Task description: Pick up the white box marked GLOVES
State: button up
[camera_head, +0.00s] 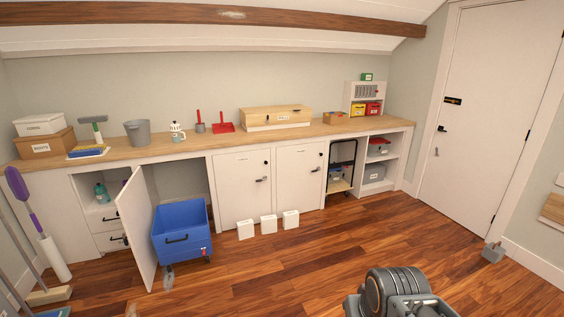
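A white lidded box (40,124) with a small dark label sits at the left end of the wooden counter, on top of a brown box (46,144). Its label is too small to read. Three small white boxes stand upright in a row on the floor before the shut cabinet doors: a left one (245,230), a middle one (268,224) and a right one (290,220). I can read no GLOVES marking on any of them. The end of my arm, with my gripper (408,304), shows at the bottom edge, far from all these boxes. Its fingers cannot be made out.
A cabinet door (137,230) stands open beside a blue wheeled bin (180,232). A black-framed cart (341,168) is under the counter. A grey object (493,252) lies by the right wall. Brooms and a mop lean at left. The middle wooden floor (320,255) is clear.

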aim_at(246, 229)
jog(key=z, duration=0.15)
jog(key=i, duration=2.5)
jog(key=u, duration=0.5)
jog(key=i, duration=1.05)
jog(key=u, duration=0.3)
